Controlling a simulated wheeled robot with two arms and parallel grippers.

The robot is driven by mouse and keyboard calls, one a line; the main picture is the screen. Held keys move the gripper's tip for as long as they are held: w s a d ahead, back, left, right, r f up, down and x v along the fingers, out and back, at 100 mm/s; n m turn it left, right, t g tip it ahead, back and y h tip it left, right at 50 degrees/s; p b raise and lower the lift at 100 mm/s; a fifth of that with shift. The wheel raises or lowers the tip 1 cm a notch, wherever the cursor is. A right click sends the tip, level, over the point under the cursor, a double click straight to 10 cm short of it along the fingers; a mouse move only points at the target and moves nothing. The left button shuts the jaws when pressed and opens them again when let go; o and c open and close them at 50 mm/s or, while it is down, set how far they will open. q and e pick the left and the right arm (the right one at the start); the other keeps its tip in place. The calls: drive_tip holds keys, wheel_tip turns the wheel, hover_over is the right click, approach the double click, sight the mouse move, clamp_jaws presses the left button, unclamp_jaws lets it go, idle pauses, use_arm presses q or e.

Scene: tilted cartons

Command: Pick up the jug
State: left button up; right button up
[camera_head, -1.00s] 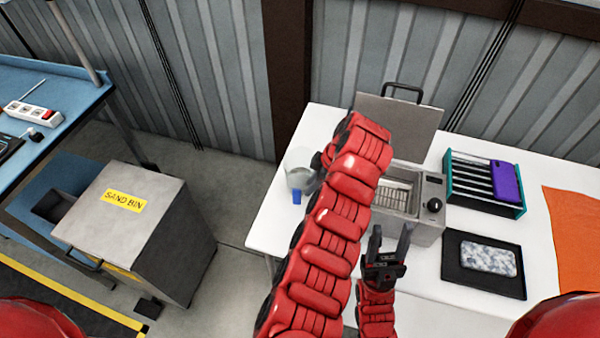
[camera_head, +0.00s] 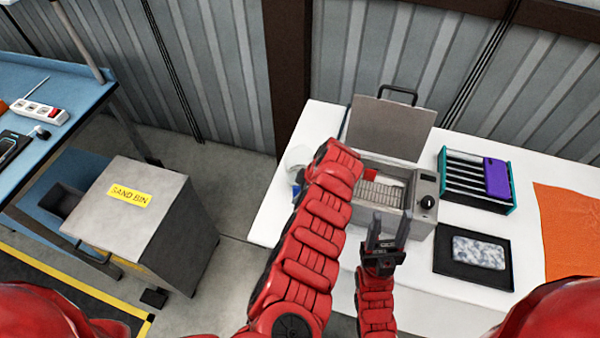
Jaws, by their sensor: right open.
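A pale, translucent vessel that looks like the jug (camera_head: 297,158) stands near the left edge of the white table. A small blue part shows below it, and my left arm covers its right and lower side. My left arm reaches up to the right side of the jug; its gripper is hidden behind the arm, so I cannot tell whether it touches the jug. My right gripper (camera_head: 388,228) is open and empty, pointing at the front of the metal fryer-like box, to the right of the jug.
The metal box (camera_head: 412,222) has its lid (camera_head: 390,128) raised. A rack (camera_head: 468,182) with a purple phone (camera_head: 497,178), a black tray (camera_head: 450,262) with a patterned phone (camera_head: 478,252) and an orange cloth (camera_head: 568,235) lie to the right. A sand bin (camera_head: 130,215) stands left.

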use_arm(q)
clamp_jaws()
drive_tip(key=shift+r, duration=0.1)
idle(1.2)
